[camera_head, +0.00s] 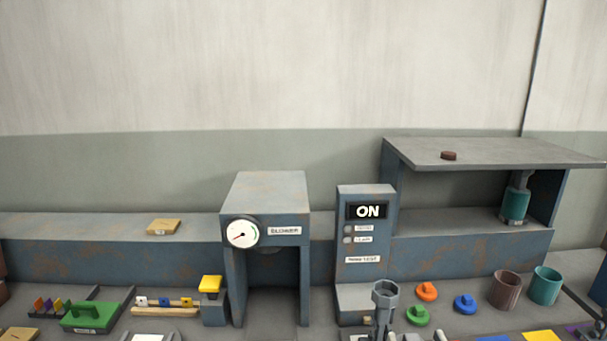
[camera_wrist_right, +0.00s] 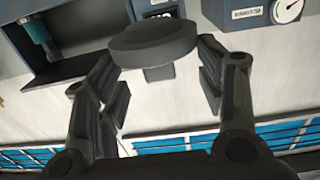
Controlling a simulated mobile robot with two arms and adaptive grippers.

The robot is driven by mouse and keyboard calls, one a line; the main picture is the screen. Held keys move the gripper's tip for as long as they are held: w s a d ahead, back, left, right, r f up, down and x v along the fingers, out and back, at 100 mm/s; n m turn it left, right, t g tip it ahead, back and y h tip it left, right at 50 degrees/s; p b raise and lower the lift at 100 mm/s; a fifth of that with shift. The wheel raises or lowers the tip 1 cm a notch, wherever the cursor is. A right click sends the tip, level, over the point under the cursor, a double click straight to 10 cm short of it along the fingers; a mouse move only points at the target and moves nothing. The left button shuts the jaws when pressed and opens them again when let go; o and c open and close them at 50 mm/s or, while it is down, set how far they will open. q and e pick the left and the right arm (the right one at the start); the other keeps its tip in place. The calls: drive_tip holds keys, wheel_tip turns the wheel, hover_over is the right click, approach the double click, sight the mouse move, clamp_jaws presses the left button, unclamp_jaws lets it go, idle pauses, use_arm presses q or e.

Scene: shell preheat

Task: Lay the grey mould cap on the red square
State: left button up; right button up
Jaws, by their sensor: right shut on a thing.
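In the right wrist view the grey mould cap (camera_wrist_right: 155,38), a dark round disc with a small square knob (camera_wrist_right: 159,73) on its near side, sits between the fingers of my right gripper (camera_wrist_right: 158,75). Neither of my grippers shows in the head view. I see no red square in either view.
In the head view a blower housing (camera_head: 270,194) and an ON panel (camera_head: 364,240) stand mid-bench. Right of them are coloured knobbed pieces, a brown cup (camera_head: 505,291) and a teal cup (camera_head: 545,286). A yellow patch (camera_head: 541,336) shows at the bottom edge. A shelf (camera_head: 490,153) overhangs at right.

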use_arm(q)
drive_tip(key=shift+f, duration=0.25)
use_arm(e)
drive_tip(key=s+f, duration=0.5)
drive_tip(key=s, duration=0.5)
drive_tip(key=shift+a+f, duration=0.15)
drive_tip(key=shift+f, duration=0.2)
drive_tip(key=w+a+r+n+g+y, duration=0.3)
drive_tip(key=w+a+n+y, duration=0.1)
drive_tip(key=a+n+y, duration=0.3)
drive_tip(key=shift+w+a+y, duration=0.35)
drive_tip(key=shift+a+y, duration=0.95)
drive_tip(key=shift+y, duration=0.5)
drive_tip(key=shift+w+a+r+n+g+y, duration=0.35)
drive_tip(key=shift+w+a+n+g+y, duration=0.2)
drive_tip(key=shift+a+n+g+y, duration=0.5)
drive_tip(key=shift+w+a+r+n+g+y, duration=0.3)
drive_tip(key=shift+w+a+n+g+y, duration=0.35)
drive_tip(key=shift+a+g, duration=0.6)
drive_tip(key=shift+w+a+r+n+g+y, duration=0.4)
drive_tip(key=shift+a+n+g+y, duration=0.55)
drive_tip(key=shift+a, duration=0.35)
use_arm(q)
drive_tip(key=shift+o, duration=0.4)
